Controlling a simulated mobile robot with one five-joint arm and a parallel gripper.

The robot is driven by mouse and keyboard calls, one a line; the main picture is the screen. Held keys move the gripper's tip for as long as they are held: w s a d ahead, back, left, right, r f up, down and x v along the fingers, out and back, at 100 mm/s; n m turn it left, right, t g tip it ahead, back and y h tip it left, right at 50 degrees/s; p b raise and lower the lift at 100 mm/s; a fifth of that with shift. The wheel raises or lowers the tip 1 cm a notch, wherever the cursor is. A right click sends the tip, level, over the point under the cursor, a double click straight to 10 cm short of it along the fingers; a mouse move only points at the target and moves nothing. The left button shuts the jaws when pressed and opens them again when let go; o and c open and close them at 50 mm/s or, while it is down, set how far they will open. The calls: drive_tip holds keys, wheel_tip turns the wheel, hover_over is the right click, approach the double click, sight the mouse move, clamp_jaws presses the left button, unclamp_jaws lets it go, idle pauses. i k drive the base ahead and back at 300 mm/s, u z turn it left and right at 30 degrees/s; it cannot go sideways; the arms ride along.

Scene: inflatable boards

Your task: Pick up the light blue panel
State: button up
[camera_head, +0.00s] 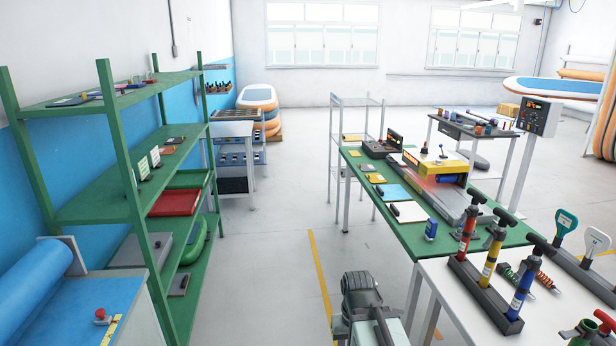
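A flat light blue panel (393,192) lies on the green-topped table (410,233), near its left edge. A small dark item with a yellow mark lies at its left end. A white panel (410,212) lies just in front of it, and small yellow pieces lie behind it. My gripper (361,284) is low at the bottom middle, in front of the table and well apart from the panel. Its fingers cannot be made out, and I see nothing held in it.
A white table (450,301) with several hand pumps (491,255) stands at the front right. A green shelf rack (126,150) stands on the left. The yellow machine (437,168) sits behind the panel to the right. The floor between rack and tables is clear.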

sight(390, 194)
drive_tip(key=i, duration=3.4)
drive_tip(key=u, duration=1.65)
